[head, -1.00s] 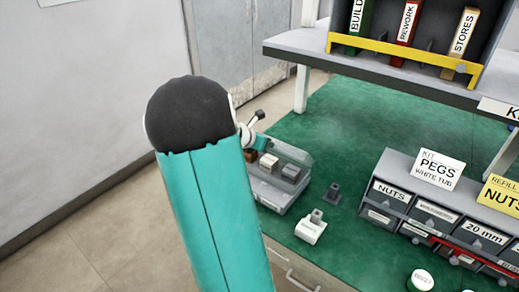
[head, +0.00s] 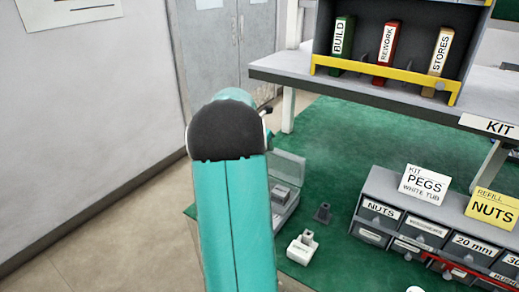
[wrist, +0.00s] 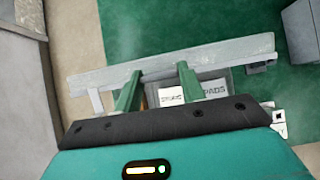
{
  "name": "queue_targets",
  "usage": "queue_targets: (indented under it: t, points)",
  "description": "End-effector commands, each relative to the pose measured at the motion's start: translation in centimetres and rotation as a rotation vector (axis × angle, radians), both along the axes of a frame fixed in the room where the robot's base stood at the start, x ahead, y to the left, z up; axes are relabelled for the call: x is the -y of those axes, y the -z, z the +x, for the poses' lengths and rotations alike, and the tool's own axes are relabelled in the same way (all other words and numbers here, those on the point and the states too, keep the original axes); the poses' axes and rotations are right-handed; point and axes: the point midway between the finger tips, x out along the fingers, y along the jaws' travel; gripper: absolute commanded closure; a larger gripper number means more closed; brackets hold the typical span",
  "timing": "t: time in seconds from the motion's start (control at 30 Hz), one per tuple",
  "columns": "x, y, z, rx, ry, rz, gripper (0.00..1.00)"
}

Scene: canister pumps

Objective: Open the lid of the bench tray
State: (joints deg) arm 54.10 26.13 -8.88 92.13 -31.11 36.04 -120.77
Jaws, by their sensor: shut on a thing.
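The bench tray (head: 287,212) is a grey box on the green bench top, partly hidden behind my arm in the head view. Its clear lid (head: 288,165) stands raised along the tray's far side. In the wrist view the lid (wrist: 230,54) shows nearly edge-on as a pale grey bar, with labelled compartments below it, one reading PADS (wrist: 212,88). My gripper (wrist: 160,72) has its two green fingers at this bar and is shut on the lid; the exact contact is hard to see. The head view hides the fingers behind my arm.
Grey drawer bins (head: 410,225) stand further right. A raised shelf (head: 375,88) with binders is behind. Green bench top behind the tray is clear.

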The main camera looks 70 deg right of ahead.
Motion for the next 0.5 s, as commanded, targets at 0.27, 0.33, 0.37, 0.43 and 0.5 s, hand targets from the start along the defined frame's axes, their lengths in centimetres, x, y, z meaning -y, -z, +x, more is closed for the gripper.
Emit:
queue_targets:
  t: [0.27, 0.33, 0.37, 0.43, 0.5]
  points:
    - [1.7, -0.6, -0.2, 0.002, -0.002, -0.009, 1.00]
    - [1.9, -0.7, -0.3, 0.002, -0.002, -0.010, 1.00]
    - [1.9, -0.7, -0.3, 0.002, -0.002, -0.010, 1.00]
    - [1.9, -0.7, -0.3, 0.002, -0.002, -0.010, 1.00]
    - [2.0, -0.7, -0.3, 0.002, -0.002, -0.011, 1.00]
